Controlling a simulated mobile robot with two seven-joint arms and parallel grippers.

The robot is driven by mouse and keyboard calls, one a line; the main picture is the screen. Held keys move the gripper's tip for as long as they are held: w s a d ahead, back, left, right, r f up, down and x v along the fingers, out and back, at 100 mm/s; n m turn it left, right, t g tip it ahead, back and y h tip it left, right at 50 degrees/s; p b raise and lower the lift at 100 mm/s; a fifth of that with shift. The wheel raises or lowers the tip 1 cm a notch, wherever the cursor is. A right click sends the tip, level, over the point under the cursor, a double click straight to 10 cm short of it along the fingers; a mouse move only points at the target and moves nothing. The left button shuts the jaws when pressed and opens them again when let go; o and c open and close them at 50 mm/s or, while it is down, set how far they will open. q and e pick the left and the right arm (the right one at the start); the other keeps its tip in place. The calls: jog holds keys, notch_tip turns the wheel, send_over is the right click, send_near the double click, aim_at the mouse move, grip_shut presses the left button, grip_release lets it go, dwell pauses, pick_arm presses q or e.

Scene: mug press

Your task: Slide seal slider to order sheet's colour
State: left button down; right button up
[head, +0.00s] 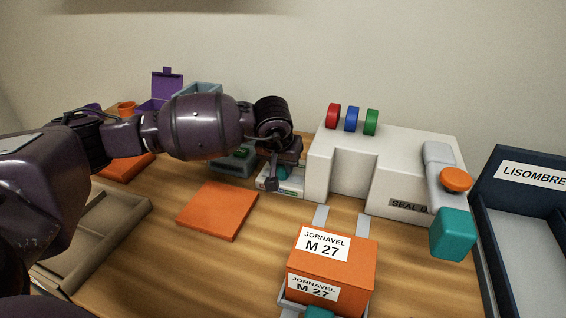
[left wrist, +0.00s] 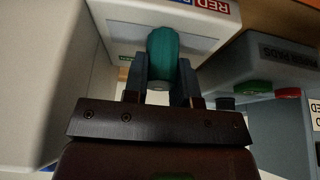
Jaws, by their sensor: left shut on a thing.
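The seal slider's teal knob (left wrist: 163,55) stands between my left gripper's (left wrist: 162,88) fingers in the left wrist view, and the fingers are shut on it. The knob rises from a white slider panel (left wrist: 120,28), where a label starting with "RED" is partly in view and a green mark sits near the other end. In the head view my left gripper (head: 277,177) is at the small white panel (head: 266,187) left of the white press (head: 393,155). The gripper and arm partly hide the panel there. I cannot make out an order sheet. My right gripper is not in view.
Red, blue and green discs (head: 352,119) stand on the press. An orange box (head: 331,270) labelled "JORNAVEL M 27" is in front. An orange button (head: 456,180), teal block (head: 453,234) and dark "LISOMBRE" tray (head: 490,230) are at right. An orange mat (head: 217,211) lies left.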

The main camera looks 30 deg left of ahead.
pick_arm(q)
jog(key=shift+a, duration=0.1)
jog(key=a, duration=0.2)
jog(key=shift+s+a, duration=0.3)
jog(key=shift+s, duration=0.1)
jog(key=shift+s+a, duration=0.1)
jog(key=shift+a, duration=0.25)
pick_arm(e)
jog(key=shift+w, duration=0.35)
pick_arm(q)
jog(key=c, duration=1.3)
grip_release()
jog(key=o, duration=0.4)
jog(key=shift+a, duration=0.15)
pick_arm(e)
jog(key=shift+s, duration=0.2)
